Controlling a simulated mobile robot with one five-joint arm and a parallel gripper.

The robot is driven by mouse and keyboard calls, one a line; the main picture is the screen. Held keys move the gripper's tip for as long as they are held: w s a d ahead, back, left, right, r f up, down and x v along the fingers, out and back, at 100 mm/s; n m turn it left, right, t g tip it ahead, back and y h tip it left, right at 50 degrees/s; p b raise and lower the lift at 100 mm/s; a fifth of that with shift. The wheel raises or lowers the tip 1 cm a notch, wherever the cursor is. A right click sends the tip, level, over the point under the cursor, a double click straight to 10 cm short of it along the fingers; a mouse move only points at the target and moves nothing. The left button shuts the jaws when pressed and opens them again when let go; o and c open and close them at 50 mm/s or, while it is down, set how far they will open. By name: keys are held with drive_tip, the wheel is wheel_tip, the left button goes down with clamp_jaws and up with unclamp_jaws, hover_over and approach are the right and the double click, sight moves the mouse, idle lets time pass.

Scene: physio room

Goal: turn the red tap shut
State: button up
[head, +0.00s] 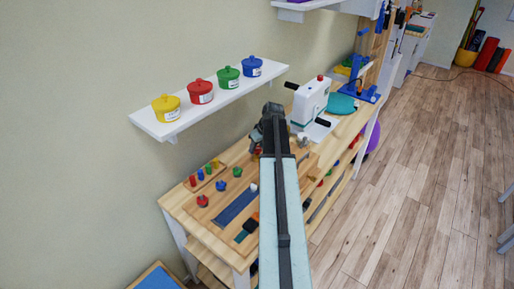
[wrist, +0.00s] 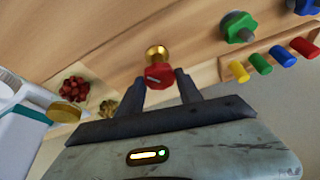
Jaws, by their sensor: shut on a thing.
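The red tap (wrist: 159,76) shows in the wrist view, a red handle on a round brass fitting (wrist: 157,54) on the wooden board. My gripper (wrist: 161,84) has one finger on each side of the red handle and is shut on it. In the head view my gripper (head: 268,120) is over the far part of the wooden bench, and my arm hides much of the bench around it. The tap's exact turn angle is hard to tell.
Green (wrist: 239,27) and blue knobs and several coloured pegs (wrist: 261,63) stand near the tap. A white machine with a crank (head: 311,100) stands beyond my gripper. A wall shelf (head: 205,105) with several coloured pots hangs at the left. The floor at right is clear.

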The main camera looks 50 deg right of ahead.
drive_tip(key=m+h, duration=0.1)
drive_tip(key=m, duration=0.2)
drive_tip(key=m+h, duration=0.1)
drive_tip(key=m, duration=0.2)
drive_tip(key=shift+w+a+g, duration=0.1)
drive_tip(key=shift+a+g, duration=0.05)
drive_tip(key=shift+g, duration=0.25)
idle(0.3)
drive_tip(key=o, duration=1.4)
drive_tip(key=shift+c, duration=0.2)
drive_tip(key=shift+r, duration=0.15)
drive_tip(key=p+v, duration=0.7)
drive_tip(key=shift+a+r, duration=0.25)
